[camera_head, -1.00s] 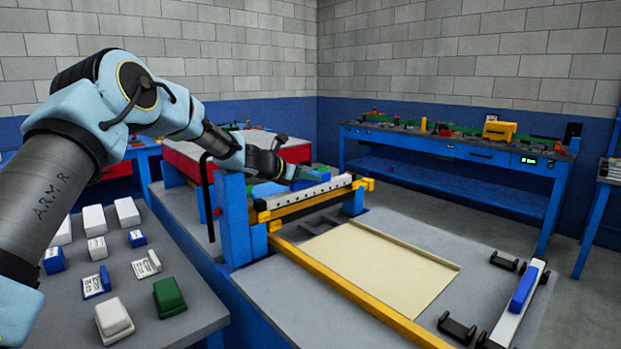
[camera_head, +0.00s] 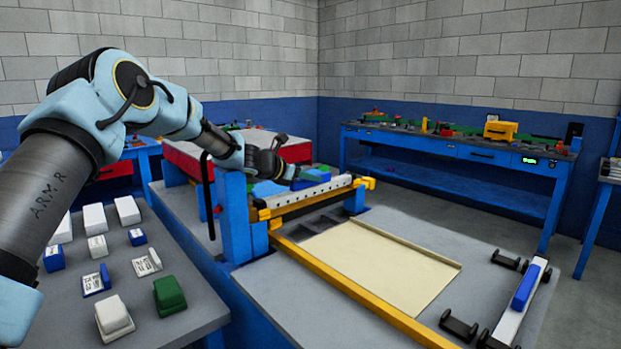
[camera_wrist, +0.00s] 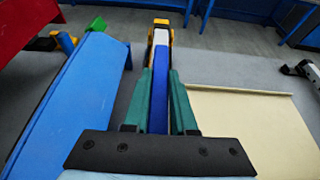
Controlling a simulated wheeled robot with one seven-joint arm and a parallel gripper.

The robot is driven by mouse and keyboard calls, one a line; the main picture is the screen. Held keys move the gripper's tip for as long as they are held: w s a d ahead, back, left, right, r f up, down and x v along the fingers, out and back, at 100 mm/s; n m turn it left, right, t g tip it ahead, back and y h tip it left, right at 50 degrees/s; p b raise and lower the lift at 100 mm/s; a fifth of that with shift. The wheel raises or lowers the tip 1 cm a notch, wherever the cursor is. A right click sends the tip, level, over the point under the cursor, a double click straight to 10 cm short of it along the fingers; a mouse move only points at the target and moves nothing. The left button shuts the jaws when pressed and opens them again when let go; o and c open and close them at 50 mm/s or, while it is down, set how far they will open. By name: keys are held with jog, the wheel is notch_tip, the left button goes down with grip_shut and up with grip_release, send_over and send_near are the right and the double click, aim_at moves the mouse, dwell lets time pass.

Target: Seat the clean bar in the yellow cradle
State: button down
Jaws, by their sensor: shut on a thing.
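My gripper (camera_wrist: 159,74) has green fingers shut on the blue handle (camera_wrist: 159,105) of a bar. The bar's pale end (camera_wrist: 161,37) shows beyond the fingertips, in line with the yellow cradle (camera_wrist: 161,22). In the head view, a white bar with dark dots (camera_head: 312,195) lies along the yellow cradle (camera_head: 365,183), at the top of the blue frame. I cannot tell whether it is fully down in it. My wrist hides part of the handle there. A second white bar with a blue handle (camera_head: 523,288) rests at the right among black brackets (camera_head: 459,327).
A cream panel (camera_head: 380,265) lies on the grey bed beside a yellow rail (camera_head: 350,290). A blue slab (camera_wrist: 75,100) stands close left of my gripper. A grey table (camera_head: 190,325) at left holds several white, blue and green blocks. A blue bench (camera_head: 450,150) stands behind.

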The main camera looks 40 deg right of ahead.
jog(key=c, duration=0.6)
grip_release()
jog(key=shift+c, duration=0.2)
jog(key=shift+a, duration=0.1)
jog(key=b+v, duration=0.3)
jog(key=v, duration=0.7)
jog(key=shift+a+r, duration=0.15)
jog(key=shift+a, duration=0.15)
jog(key=shift+s, duration=0.1)
